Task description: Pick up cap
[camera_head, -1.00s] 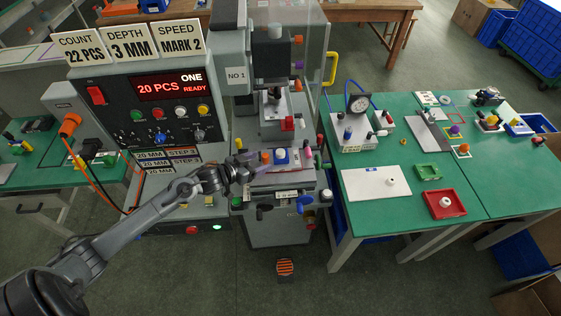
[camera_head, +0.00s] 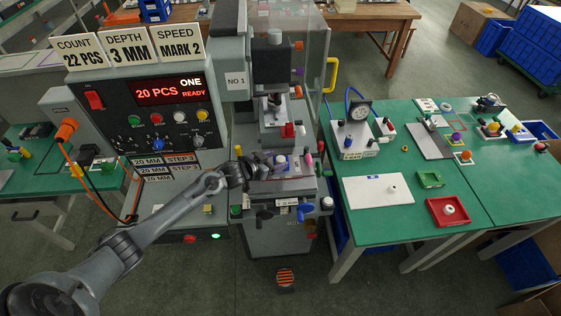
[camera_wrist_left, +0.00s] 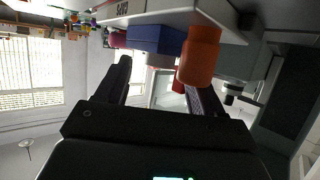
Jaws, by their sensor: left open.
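A white holder marked CAPS (camera_wrist_left: 123,10) fills the top of the left wrist view, which looks upside down. A blue block-like piece (camera_wrist_left: 155,38) and an orange cylinder (camera_wrist_left: 198,58) stand at its edge. The blue piece also shows in the head view (camera_head: 281,160) on the machine's front table. I cannot tell which piece is the cap. My left gripper (camera_head: 266,164) is open at the left side of these pieces. In the left wrist view its fingers (camera_wrist_left: 162,88) are spread with nothing clamped between them, and the orange cylinder overlaps one finger. My right gripper is not in view.
A clear guard (camera_head: 312,50) and several coloured knobs surround the machine's front. The green table (camera_head: 400,230) on the right carries a gauge (camera_head: 359,108), a white plate (camera_head: 365,191) and a red tray (camera_head: 434,209).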

